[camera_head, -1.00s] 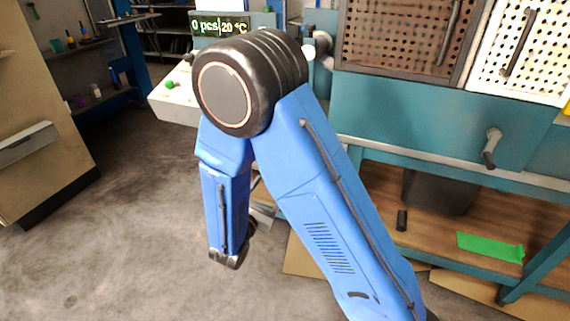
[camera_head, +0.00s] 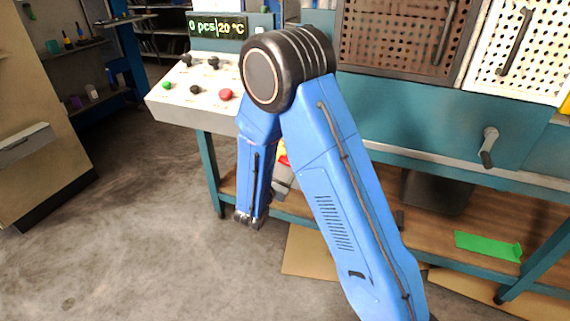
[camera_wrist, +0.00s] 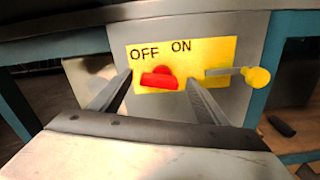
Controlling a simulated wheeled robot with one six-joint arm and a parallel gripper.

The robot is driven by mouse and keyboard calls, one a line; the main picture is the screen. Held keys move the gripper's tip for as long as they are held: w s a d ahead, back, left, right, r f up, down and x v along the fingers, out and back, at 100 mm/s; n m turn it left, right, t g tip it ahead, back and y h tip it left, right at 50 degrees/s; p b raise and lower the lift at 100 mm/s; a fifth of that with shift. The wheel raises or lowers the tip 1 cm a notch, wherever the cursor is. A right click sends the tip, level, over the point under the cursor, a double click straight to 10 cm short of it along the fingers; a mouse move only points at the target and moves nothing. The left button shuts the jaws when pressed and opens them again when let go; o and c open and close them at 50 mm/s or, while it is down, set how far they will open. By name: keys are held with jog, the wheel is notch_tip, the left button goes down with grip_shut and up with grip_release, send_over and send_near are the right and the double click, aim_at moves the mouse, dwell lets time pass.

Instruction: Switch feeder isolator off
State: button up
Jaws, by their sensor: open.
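The feeder isolator shows in the wrist view as a yellow plate (camera_wrist: 218,52) marked OFF at left and ON at right, on a grey box. Its red handle (camera_wrist: 160,81) sits low on the plate, below and between the words; I cannot tell for sure which setting it is in. My gripper (camera_wrist: 160,76) is open, with one finger left of the red handle and one right of it. No grip on the handle shows. In the head view a bit of the isolator's red and yellow (camera_head: 282,152) shows beside my arm, which hides most of it.
A lever with a yellow ball (camera_wrist: 257,77) sticks out right of the handle, close to my right finger. In the head view a control panel (camera_head: 172,104) with several knobs stands above, and a bench shelf (camera_head: 430,238) lies to the right. Floor at left is clear.

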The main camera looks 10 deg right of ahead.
jog(key=shift+x, duration=0.95)
jog(key=c, duration=1.1)
jog(key=shift+o, duration=0.3)
jog(key=shift+a+n, duration=0.1)
jog(key=shift+n, duration=1.4)
jog(key=o, duration=1)
jog(key=shift+o, duration=0.2)
jog(key=shift+a, duration=0.1)
jog(key=v, duration=1.7)
jog(key=shift+s, duration=0.2)
